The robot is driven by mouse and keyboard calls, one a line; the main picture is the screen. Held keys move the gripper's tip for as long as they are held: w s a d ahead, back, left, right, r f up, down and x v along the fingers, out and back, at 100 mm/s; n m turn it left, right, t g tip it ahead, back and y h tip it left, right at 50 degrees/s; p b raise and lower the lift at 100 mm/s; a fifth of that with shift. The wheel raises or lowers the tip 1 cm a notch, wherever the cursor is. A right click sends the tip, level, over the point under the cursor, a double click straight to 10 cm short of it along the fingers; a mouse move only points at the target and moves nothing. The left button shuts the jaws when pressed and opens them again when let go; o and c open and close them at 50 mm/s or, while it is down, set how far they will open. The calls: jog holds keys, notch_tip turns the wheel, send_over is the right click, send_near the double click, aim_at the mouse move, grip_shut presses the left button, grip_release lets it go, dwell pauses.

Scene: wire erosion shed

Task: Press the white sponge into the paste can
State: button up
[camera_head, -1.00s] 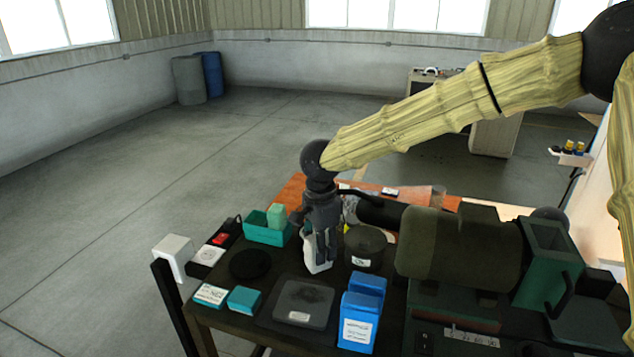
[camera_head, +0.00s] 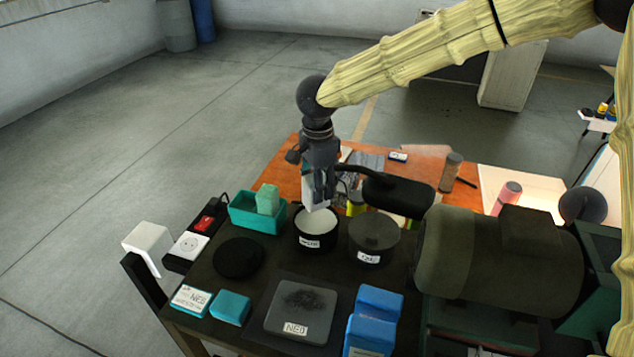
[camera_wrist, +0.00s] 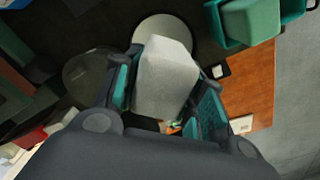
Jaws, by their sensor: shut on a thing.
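My gripper (camera_head: 322,190) is shut on the white sponge (camera_wrist: 165,80), which sits between the two fingers in the wrist view. In the head view the sponge (camera_head: 311,193) is partly hidden by the fingers. It is above the back part of a dark can (camera_head: 316,243) with a pale filling and a white label. In the wrist view the can's pale round filling (camera_wrist: 158,25) shows just beyond the sponge. I cannot tell whether the sponge touches the filling. The label is too small to read surely.
A second dark can (camera_head: 374,236), with a dark top, stands close on the right. A teal bin (camera_head: 258,216) with a green block is on the left. A black disc (camera_head: 239,257), a grey plate (camera_head: 300,310) and blue boxes (camera_head: 372,318) lie in front. A motor-like machine (camera_head: 495,260) fills the right.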

aim_at(318, 205)
jog(key=f+b, duration=0.1)
jog(key=f, duration=0.1)
jog(key=w+f+b, duration=0.1)
jog(key=shift+d+f, duration=0.1)
jog(key=shift+f, duration=0.25)
jog(key=shift+s+f+b, duration=0.3)
jog(key=shift+f+b, duration=0.35)
jog(key=shift+b, duration=0.4)
jog(key=shift+w+f, duration=0.2)
jog(key=shift+f, duration=0.15)
jog(key=shift+r, duration=0.1)
jog(key=shift+s, duration=0.15)
jog(key=shift+f, duration=0.5)
jog(key=shift+f+p, duration=0.15)
jog(key=shift+p, duration=0.3)
dwell(2.7)
jog(key=shift+r+p, duration=3.65)
jog(key=shift+p, duration=0.25)
